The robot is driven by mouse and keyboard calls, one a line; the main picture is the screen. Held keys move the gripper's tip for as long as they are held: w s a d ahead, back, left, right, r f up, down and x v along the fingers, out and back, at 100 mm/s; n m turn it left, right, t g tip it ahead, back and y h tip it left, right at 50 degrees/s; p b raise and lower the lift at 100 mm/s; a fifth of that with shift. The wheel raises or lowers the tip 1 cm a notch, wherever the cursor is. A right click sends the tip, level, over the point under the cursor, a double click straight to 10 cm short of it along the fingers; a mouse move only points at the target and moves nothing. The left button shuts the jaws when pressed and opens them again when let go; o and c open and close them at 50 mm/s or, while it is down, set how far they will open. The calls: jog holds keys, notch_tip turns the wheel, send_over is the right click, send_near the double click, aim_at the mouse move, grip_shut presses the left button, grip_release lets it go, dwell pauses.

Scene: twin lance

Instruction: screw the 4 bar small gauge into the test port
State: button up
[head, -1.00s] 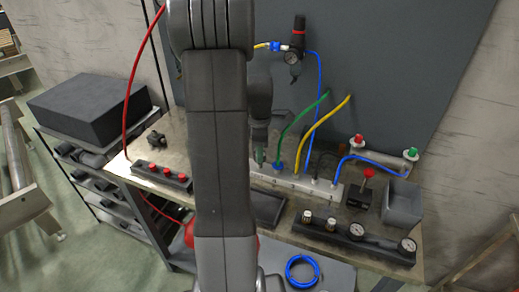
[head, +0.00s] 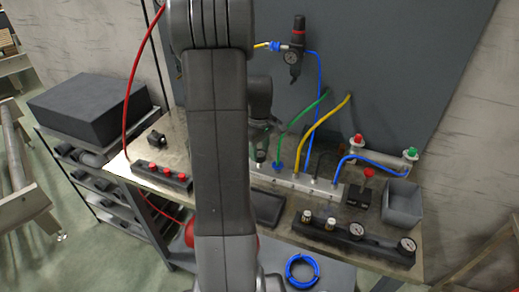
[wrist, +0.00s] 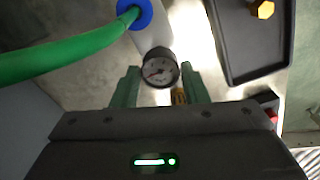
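A small round gauge (wrist: 160,68) with a black rim and pale dial faces the camera in the wrist view, close to the end of the white manifold (wrist: 155,28). The green fingers of my gripper (wrist: 161,90) stand apart on either side, with narrow gaps to the gauge. A brass piece (wrist: 179,97) shows by the right finger. In the head view the gauge (head: 261,156) shows at the left end of the manifold (head: 312,185), below my gripper. My arm hides part of this area. I cannot tell how its thread sits in the port.
A black rack (head: 340,237) holds two larger gauges and brass-topped fittings at the bench front. A dark tray (head: 267,208) lies left of it; a brass hex piece (wrist: 262,9) lies in it. Green (head: 300,120), yellow and blue hoses rise from the manifold. A grey bin (head: 402,205) stands right.

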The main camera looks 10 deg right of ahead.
jog(key=shift+o, duration=0.4)
jog(key=n, duration=1)
jog(key=shift+n, duration=0.3)
jog(key=n, duration=0.9)
jog(key=shift+s+n, duration=0.1)
jog(key=shift+n, duration=0.3)
jog(key=n, duration=0.4)
jog(key=shift+n, duration=0.4)
